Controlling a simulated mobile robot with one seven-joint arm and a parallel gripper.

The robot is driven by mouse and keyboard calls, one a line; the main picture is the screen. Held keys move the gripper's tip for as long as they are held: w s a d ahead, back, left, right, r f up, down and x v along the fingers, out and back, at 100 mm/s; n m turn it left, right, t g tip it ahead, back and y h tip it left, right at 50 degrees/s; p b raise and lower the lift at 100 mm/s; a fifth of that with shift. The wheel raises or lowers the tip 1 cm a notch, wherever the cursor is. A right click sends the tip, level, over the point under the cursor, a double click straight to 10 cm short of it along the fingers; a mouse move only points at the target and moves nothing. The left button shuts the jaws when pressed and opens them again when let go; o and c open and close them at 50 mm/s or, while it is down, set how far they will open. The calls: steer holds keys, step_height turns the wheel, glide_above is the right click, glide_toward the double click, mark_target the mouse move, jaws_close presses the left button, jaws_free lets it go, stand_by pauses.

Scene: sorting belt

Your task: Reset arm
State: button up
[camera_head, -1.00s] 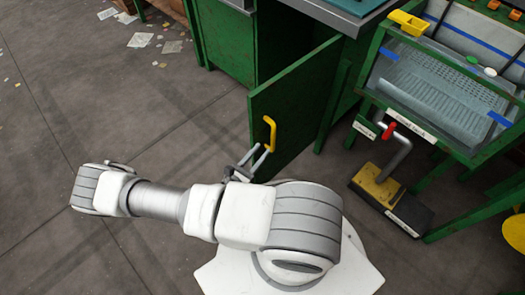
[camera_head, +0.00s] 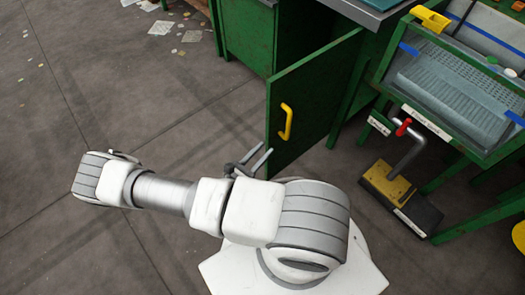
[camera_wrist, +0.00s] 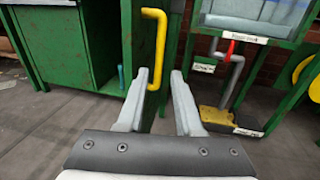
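My gripper (camera_head: 250,160) shows in the head view just left of the lower part of an open green cabinet door (camera_head: 318,92). The door has a yellow handle (camera_head: 286,122). In the wrist view my gripper (camera_wrist: 165,80) has its two fingers spread with nothing held between them. The yellow handle (camera_wrist: 158,45) stands ahead of the fingers there, seen just above the left fingertip. In the head view the gripper is apart from the handle. My folded arm crosses the lower part of the head view.
A belt station (camera_head: 450,85) with a green frame stands at the right. A yellow and black pedal box (camera_head: 390,187) with a lever sits on the floor below it. The green cabinet (camera_head: 240,35) is at the back.

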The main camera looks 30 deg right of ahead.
stand_by(0.3)
steer(key=s+a+r+m+y+p, duration=0.3)
steer(key=r+m, duration=0.4)
steer(key=r, duration=1.2)
steer(key=s+a+r+m+y+p, duration=0.2)
steer(key=a+r+m+y+p, duration=0.3)
steer(key=r, duration=1.4)
steer(key=s+a+r+m+y+p, duration=0.3)
steer(key=r+m+y+p, duration=0.3)
steer(key=r, duration=1.3)
steer(key=a+m+y, duration=0.1)
steer(key=m+y, duration=0.2)
steer(key=shift+s+a+m+p, duration=0.3)
steer(key=shift+a+p, duration=0.05)
steer(key=shift+p, duration=0.05)
steer(key=shift+d, duration=0.1)
